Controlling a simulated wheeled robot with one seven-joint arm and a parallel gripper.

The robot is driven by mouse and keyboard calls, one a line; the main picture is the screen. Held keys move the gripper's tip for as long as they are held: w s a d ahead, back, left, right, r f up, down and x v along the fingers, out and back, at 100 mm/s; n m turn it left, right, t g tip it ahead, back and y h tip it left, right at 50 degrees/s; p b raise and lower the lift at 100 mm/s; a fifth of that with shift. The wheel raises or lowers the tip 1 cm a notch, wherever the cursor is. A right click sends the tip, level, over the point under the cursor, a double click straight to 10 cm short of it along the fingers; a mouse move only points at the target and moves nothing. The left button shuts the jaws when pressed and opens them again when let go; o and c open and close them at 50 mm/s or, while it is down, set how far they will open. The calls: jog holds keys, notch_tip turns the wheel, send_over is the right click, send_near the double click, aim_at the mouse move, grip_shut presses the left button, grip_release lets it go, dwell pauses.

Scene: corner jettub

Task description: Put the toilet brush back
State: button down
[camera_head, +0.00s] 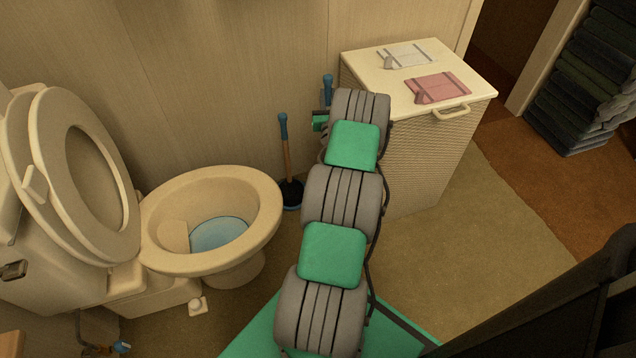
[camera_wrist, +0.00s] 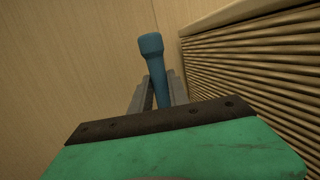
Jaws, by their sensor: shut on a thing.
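My gripper (camera_wrist: 157,92) is shut on a blue handle, which I take to be the toilet brush (camera_wrist: 152,48). The handle's thicker rounded top sticks up above the two grey fingers. In the head view the blue handle top (camera_head: 328,88) shows upright above the green part of my gripper (camera_head: 320,123), between the wall and the hamper. The brush's lower end is hidden behind my arm in the head view and below the fingers in the wrist view. No brush holder can be made out.
A blue-handled, wooden-shafted tool with a dark base (camera_head: 285,150), perhaps a plunger, stands left of my arm. The open toilet (camera_head: 255,235) is further left. The wall (camera_head: 230,80) is behind.

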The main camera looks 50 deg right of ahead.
notch_tip(320, 180, down, 17)
jog(key=b, duration=0.7)
jog(key=shift+b, duration=0.35)
jog(key=shift+s, duration=0.1)
jog(key=shift+f, duration=0.15)
jog(key=c, duration=1.3)
grip_release()
